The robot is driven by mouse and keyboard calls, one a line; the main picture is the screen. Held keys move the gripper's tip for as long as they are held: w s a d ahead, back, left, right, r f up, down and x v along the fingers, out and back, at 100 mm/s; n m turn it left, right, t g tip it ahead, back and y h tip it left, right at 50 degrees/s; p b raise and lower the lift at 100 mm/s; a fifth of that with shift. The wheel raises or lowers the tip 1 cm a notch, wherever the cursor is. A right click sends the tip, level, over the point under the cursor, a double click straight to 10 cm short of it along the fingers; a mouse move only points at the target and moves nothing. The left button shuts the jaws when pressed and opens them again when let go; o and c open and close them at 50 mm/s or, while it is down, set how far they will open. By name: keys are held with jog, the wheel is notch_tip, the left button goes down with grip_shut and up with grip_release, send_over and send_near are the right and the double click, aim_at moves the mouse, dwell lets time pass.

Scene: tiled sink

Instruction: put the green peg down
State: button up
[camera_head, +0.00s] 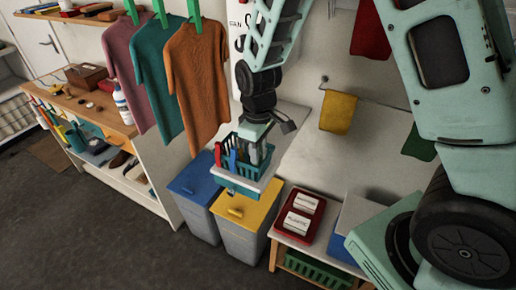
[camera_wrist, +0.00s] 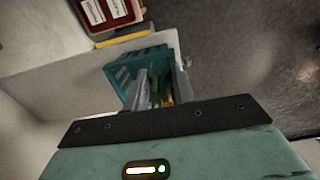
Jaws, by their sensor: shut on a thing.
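My gripper (camera_head: 252,150) reaches down into a small teal basket (camera_head: 246,170) on a white ledge. In the wrist view its two grey fingers (camera_wrist: 162,92) are at the basket (camera_wrist: 124,74). They are shut on a narrow greenish thing (camera_wrist: 155,88), which looks like the green peg; it is partly hidden between the fingers. Red and blue pegs (camera_head: 227,154) stick up at the basket's left. Whether the held peg touches the basket floor cannot be told.
A pink, a teal and an orange shirt (camera_head: 197,85) hang from green pegs at the left. Blue (camera_head: 197,190) and yellow-lidded bins (camera_head: 246,212) stand below the basket. A red tray (camera_head: 300,217) lies on a bench to the right. The dark floor (camera_head: 90,235) is clear.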

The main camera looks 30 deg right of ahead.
jog(key=o, duration=1)
jog(key=shift+c, duration=0.2)
notch_tip(320, 180, up, 12)
jog(key=shift+b, duration=0.8)
jog(key=s+a, duration=0.4)
jog(key=s, duration=0.7)
jog(key=s+a+f, duration=0.1)
jog(key=s+a, duration=0.4)
jog(key=s, duration=0.6)
jog(key=shift+s+a+n+y, duration=0.2)
jog(key=shift+a+n+y, duration=0.05)
jog(key=shift+n+y, duration=0.05)
jog(key=shift+f, duration=0.2)
